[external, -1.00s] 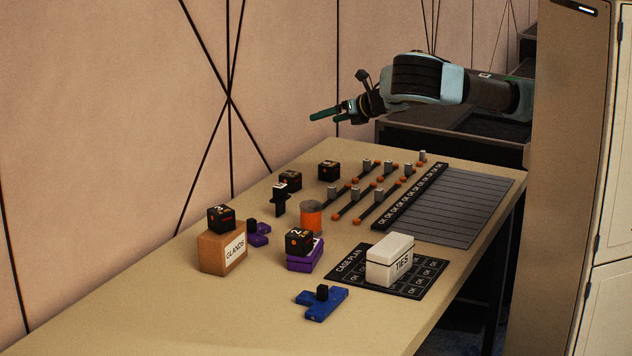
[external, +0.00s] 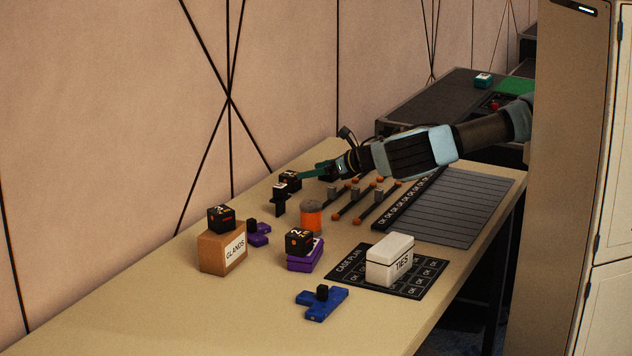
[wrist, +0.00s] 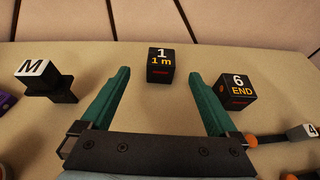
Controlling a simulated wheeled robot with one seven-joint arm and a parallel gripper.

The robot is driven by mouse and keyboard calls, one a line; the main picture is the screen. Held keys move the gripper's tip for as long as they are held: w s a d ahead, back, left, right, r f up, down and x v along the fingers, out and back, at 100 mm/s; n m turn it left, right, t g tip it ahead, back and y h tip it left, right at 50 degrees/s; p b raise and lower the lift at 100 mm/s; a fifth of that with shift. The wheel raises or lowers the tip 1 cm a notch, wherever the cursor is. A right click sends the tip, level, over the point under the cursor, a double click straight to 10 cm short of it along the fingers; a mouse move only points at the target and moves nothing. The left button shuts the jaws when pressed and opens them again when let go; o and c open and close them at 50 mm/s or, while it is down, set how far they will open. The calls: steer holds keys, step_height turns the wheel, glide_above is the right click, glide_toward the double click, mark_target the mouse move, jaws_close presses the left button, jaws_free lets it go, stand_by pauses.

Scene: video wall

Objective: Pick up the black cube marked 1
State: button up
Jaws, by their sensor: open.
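The black cube marked 1 (wrist: 161,66), also labelled "1 m", lies in the upper middle of the wrist view. It is seen in the gap between my green fingertips, touching neither in the picture; the height gap is unclear. In the external view this cube (external: 291,179) stands near the wall edge of the table, close to my fingertips. My gripper (wrist: 160,75) is open and empty. In the external view my gripper (external: 312,172) is low over the table's far part.
A black cube marked 6 END (wrist: 238,91) stands just right of my right finger. A black M piece (wrist: 40,76) is to the left. An orange cylinder (external: 311,216), several sliders and a GLANDS box (external: 222,252) topped by a cube stand nearer. The table's near left is clear.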

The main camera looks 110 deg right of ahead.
mark_target(292, 174)
steer(key=x, duration=0.3)
steer(key=shift+w+d+f+p, duration=0.1)
steer(key=shift+w+d+p, duration=0.2)
steer(key=shift+p, duration=0.1)
steer(key=p+x, duration=0.2)
steer(key=x, duration=0.2)
steer(key=shift+d+p, duration=0.3)
steer(key=shift+w+d+f, duration=0.2)
steer(key=shift+w+d, duration=0.05)
steer(key=shift+d, duration=0.05)
steer(key=shift+c, duration=0.2)
steer(key=c, duration=1.4)
